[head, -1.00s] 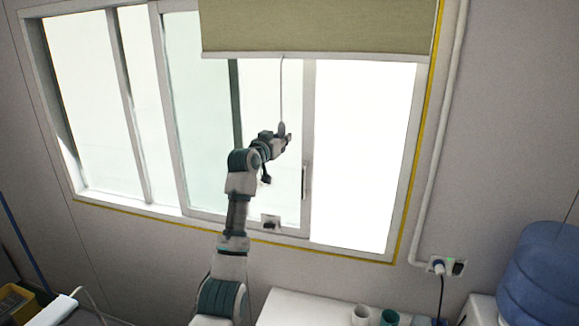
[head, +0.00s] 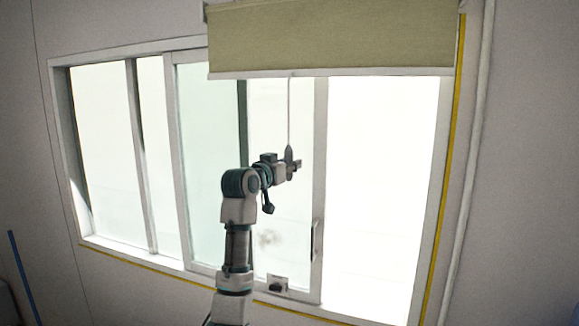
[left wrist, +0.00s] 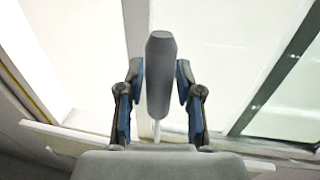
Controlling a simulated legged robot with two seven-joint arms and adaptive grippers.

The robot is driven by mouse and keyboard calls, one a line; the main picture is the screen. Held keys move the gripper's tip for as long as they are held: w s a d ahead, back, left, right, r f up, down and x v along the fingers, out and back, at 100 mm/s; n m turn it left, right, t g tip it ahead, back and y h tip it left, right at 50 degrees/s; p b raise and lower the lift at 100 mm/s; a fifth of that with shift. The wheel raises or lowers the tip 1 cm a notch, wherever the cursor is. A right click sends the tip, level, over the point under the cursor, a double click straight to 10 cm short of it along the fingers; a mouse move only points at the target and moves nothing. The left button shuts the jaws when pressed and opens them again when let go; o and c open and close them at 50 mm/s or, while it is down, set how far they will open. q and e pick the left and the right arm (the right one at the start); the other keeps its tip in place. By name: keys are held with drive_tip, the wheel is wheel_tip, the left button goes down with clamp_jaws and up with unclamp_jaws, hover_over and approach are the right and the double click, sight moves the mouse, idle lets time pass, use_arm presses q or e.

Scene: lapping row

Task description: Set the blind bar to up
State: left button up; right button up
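The beige roller blind (head: 330,42) hangs over the upper right part of the window. Its pale bottom bar (head: 360,72) runs level, well above the sill. A cord (head: 290,110) drops from the bar to a grey pull handle (head: 289,154). My left gripper (head: 291,165) is at this handle, in front of the glass. In the left wrist view the handle (left wrist: 160,85) stands between the two fingers (left wrist: 160,80), which are closed in on its sides. The cord below it shows pale. My right gripper is not in view.
The sliding window frame (head: 320,190) stands behind my left arm, with a dark latch handle (head: 314,240). A small dark item (head: 278,284) sits low at the window. A pale pipe (head: 470,170) runs down the wall at right. Space around the gripper looks clear.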

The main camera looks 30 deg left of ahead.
use_arm(q)
drive_tip(key=shift+o, duration=0.4)
drive_tip(key=shift+a, duration=0.15)
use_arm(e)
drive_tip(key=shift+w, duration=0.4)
use_arm(q)
drive_tip(key=s, duration=1.1)
drive_tip(key=shift+s+d+f, duration=0.15)
drive_tip(key=shift+s+d, duration=0.2)
drive_tip(key=shift+d, duration=0.05)
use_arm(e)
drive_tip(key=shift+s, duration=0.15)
